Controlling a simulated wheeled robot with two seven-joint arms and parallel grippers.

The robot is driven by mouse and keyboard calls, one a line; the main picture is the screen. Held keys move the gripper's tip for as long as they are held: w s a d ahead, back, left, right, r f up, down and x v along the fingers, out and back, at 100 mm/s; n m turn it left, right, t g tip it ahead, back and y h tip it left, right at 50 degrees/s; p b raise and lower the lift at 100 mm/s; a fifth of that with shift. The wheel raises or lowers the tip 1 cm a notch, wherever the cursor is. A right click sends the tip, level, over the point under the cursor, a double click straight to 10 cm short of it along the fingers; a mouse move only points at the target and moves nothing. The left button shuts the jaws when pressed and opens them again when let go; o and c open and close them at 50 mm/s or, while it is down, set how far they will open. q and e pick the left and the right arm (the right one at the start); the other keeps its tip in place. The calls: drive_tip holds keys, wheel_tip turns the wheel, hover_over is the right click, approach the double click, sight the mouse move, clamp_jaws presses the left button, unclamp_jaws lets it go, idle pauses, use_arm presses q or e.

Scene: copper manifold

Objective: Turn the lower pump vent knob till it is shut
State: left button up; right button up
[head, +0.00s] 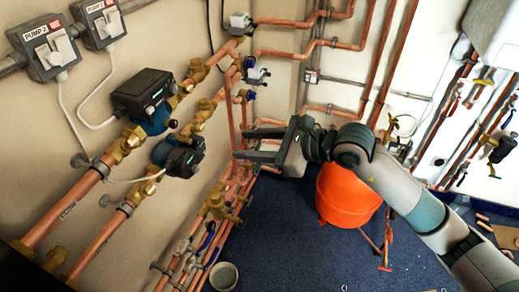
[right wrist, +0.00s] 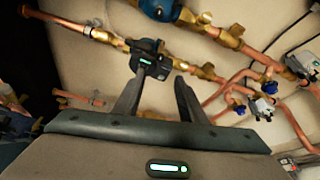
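The lower pump (head: 180,155) has a blue body and a black head, and sits on the lower of two copper pipes on the left wall. In the right wrist view its black head (right wrist: 150,60) shows beyond my left-hand fingertip. I cannot clearly make out its vent knob, or how far it is turned. The upper pump (head: 143,97) has a small dark knob (head: 172,124) on its front. My right gripper (head: 243,146) is open and empty, its fingers pointing left toward the lower pump with a gap between. My left gripper is not in view.
Brass valves (head: 216,205) and vertical copper pipes stand below and behind my right gripper. An orange vessel (head: 345,195) stands on the blue floor under my right arm. Switch boxes (head: 48,48) with white cables hang at upper left. A bucket (head: 223,276) is on the floor.

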drive_tip(key=shift+b+v, duration=0.3)
drive_tip(key=shift+v, duration=1)
